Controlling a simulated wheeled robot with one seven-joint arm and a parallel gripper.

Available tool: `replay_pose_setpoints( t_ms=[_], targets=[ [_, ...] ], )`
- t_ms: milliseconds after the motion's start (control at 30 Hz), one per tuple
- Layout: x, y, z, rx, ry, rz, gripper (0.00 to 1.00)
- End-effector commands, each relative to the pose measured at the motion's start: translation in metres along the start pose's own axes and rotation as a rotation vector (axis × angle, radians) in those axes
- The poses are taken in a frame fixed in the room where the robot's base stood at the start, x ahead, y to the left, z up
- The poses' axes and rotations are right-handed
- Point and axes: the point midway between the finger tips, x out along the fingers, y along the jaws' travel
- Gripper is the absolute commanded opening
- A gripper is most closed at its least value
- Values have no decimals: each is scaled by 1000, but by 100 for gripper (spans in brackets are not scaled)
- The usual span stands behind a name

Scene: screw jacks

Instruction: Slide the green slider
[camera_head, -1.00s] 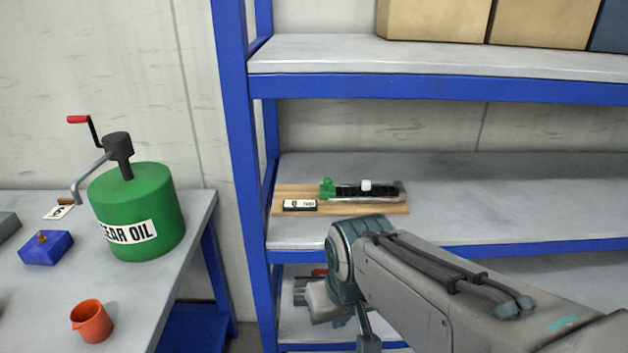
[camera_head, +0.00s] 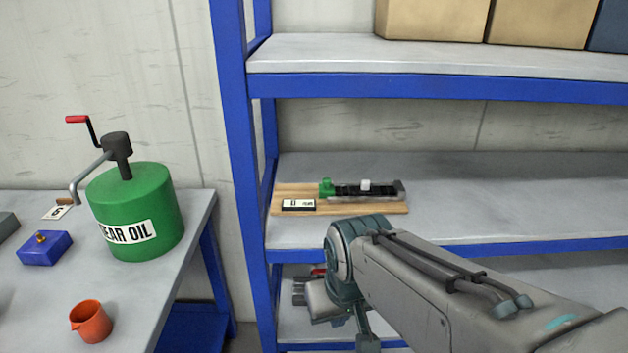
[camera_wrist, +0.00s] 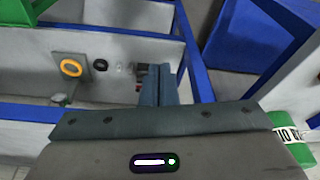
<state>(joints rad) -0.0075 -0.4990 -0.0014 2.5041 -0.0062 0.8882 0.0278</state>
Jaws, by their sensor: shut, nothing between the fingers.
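A green block (camera_head: 327,187), which looks like the green slider, sits at the left end of a dark rail (camera_head: 355,193) on a wooden board (camera_head: 395,209). The board lies on the middle shelf. A white block (camera_head: 365,186) is farther right on the same rail. My gripper is below and in front of that shelf in the head view, partly hidden by my own arm. In the wrist view my gripper (camera_wrist: 157,82) has its fingers pressed together, with nothing between them. It is apart from the green block.
A blue-framed rack (camera_head: 235,130) holds the shelves, with boxes (camera_head: 430,18) on the upper one. A table at left bears a green gear oil drum (camera_head: 135,210), an orange cup (camera_head: 91,321) and a blue block (camera_head: 45,248). The middle shelf's right side is clear.

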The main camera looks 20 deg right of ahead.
Motion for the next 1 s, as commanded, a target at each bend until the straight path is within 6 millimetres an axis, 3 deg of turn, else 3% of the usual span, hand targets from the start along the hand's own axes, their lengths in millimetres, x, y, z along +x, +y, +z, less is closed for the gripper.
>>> replay_pose_setpoints(
  t_ms=[467,500,633,767,1000],
  targets=[
    [0,0,0,0,0,0,0],
    [0,0,0,0,0,0,3],
    [-2,0,-4,36,-11,-11,39],
    [-7,0,-18,197,-65,-67,42],
    [-20,7,-74,714,-236,-251,42]
  ],
)
